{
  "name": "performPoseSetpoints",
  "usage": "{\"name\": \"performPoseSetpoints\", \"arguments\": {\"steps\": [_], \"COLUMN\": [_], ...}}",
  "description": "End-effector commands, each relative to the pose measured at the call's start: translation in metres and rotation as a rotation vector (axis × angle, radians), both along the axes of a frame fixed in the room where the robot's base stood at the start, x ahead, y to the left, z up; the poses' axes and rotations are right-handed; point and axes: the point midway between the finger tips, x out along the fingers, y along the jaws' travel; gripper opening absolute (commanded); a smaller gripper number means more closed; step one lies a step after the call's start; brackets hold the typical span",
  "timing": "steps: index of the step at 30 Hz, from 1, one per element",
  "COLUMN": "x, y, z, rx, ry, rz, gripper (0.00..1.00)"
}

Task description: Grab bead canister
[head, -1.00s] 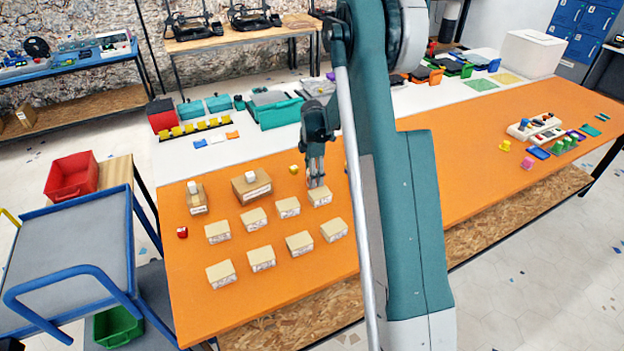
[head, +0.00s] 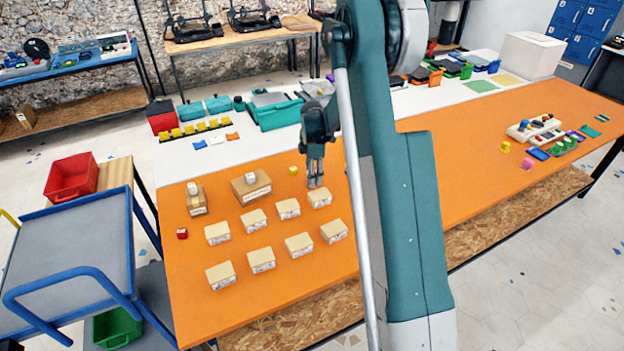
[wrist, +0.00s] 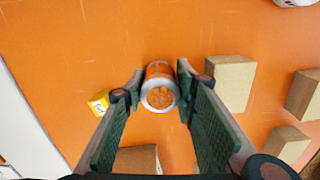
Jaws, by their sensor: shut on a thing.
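The bead canister (wrist: 160,92) is a small silver-rimmed cylinder with orange contents or an orange top, seen from above in the wrist view. My gripper (wrist: 160,82) has one fingertip on each side of it and is shut on it. In the head view my gripper (head: 315,184) points down at the orange table, just behind a cardboard box. The canister is too small and too covered by the fingers to make out clearly there.
Several cardboard boxes (head: 288,208) stand in front of and beside my gripper on the orange table (head: 330,275). A small yellow block (head: 293,170) lies close by on the left; it also shows in the wrist view (wrist: 98,103). A larger brown box (head: 251,186) stands further left.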

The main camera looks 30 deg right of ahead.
Motion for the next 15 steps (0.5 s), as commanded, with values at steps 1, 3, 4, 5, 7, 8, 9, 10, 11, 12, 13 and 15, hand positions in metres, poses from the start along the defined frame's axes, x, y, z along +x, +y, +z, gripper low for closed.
{"name": "performPoseSetpoints", "arguments": {"steps": [1, 3, 4, 5, 7, 8, 9, 10, 11, 12, 13, 15], "x": [0.000, 0.000, 0.000, 0.000, 0.000, 0.000, 0.000, 0.000, 0.000, 0.000, 0.000, 0.000], "y": [0.000, 0.000, 0.000, 0.000, 0.000, 0.000, 0.000, 0.000, 0.000, 0.000, 0.000, 0.000], "z": [0.000, 0.002, 0.003, 0.004, 0.008, 0.011, 0.015, 0.018, 0.021, 0.026, 0.030, 0.041], "rx": [0.000, 0.000, 0.000, 0.000, 0.000, 0.000, 0.000, 0.000, 0.000, 0.000, 0.000, 0.000], "ry": [0.000, 0.000, 0.000, 0.000, 0.000, 0.000, 0.000, 0.000, 0.000, 0.000, 0.000, 0.000], "rz": [0.000, 0.000, 0.000, 0.000, 0.000, 0.000, 0.000, 0.000, 0.000, 0.000, 0.000, 0.000], "gripper": [0.15, 0.15, 0.15, 0.15, 0.15, 0.15, 0.15, 0.15, 0.15, 0.15, 0.15, 0.15]}}
